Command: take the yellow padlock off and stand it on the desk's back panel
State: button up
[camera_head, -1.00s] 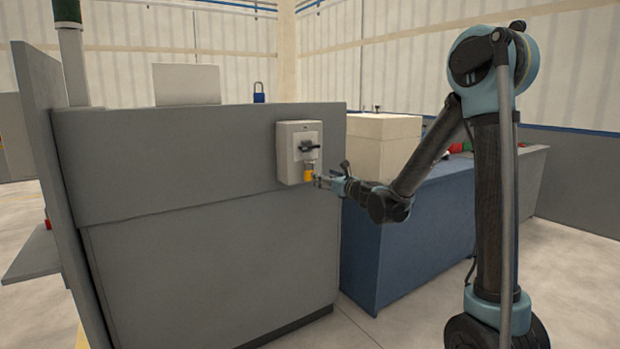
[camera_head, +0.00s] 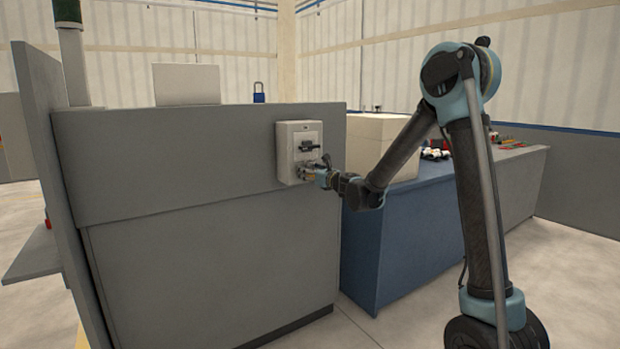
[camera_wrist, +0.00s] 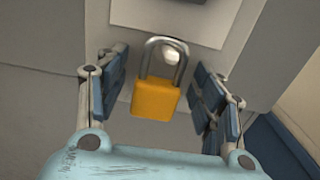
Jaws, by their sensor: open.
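The yellow padlock (camera_wrist: 156,99) hangs by its grey shackle below the switch on the light grey switch box (camera_head: 288,150). In the wrist view it sits between the two open fingers of my gripper (camera_wrist: 158,92), with a gap on each side. In the head view my gripper (camera_head: 309,172) is at the lower front of the box and hides the padlock. The black switch handle (camera_head: 308,147) lies across the box above it. The desk's back panel (camera_head: 180,150) is the grey upright panel carrying the box.
A blue padlock (camera_head: 259,92) stands on the panel's top edge, right of a white sheet-like panel (camera_head: 186,84). A signal post (camera_head: 70,50) rises at the left. A blue bench (camera_head: 400,235) with a cream box (camera_head: 372,142) stands right of the desk.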

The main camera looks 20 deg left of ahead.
jog(key=c, duration=1.2)
jog(key=shift+s+d+r, duration=0.15)
jog(key=shift+r, duration=0.65)
jog(key=v, duration=1.7)
jog(key=shift+s+d, duration=0.2)
jog(key=shift+s, duration=0.1)
jog(key=shift+f, duration=0.25)
jog(key=shift+d, duration=0.1)
